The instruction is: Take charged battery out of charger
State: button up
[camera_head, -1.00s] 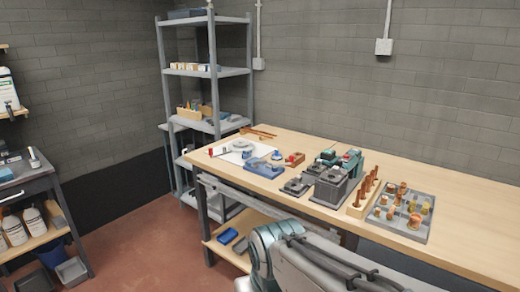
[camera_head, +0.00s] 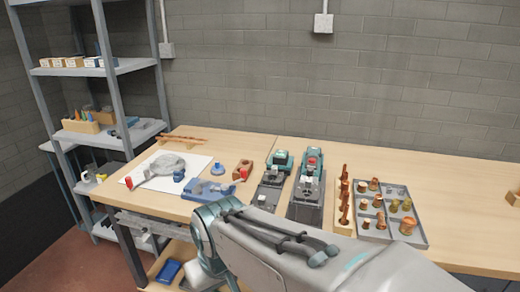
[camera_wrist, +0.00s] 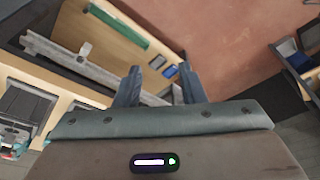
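Two dark grey block-shaped units stand side by side on the workbench (camera_head: 450,185) in the head view: a left one (camera_head: 270,190) and a larger right one (camera_head: 304,208). They look like the charger and its battery, but I cannot tell which part is which. Teal tool-like bodies (camera_head: 281,160) stand behind them. A dark grey unit (camera_wrist: 24,108) also shows at the left edge of the wrist view. My gripper (camera_wrist: 158,80) is open and empty in the wrist view, above the bench's front edge, away from the units. My arm hides the bench front in the head view.
A grey tray (camera_head: 420,232) of copper fittings and a wooden rack (camera_head: 337,222) stand right of the units. A blue tool (camera_head: 208,191) and a white sheet (camera_head: 140,172) lie left. Shelving (camera_head: 135,135) stands at far left. The bench's right side is mostly clear.

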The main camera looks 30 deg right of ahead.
aim_at(281, 157)
jog(key=z, duration=0.75)
jog(key=i, duration=0.8)
jog(key=z, duration=0.85)
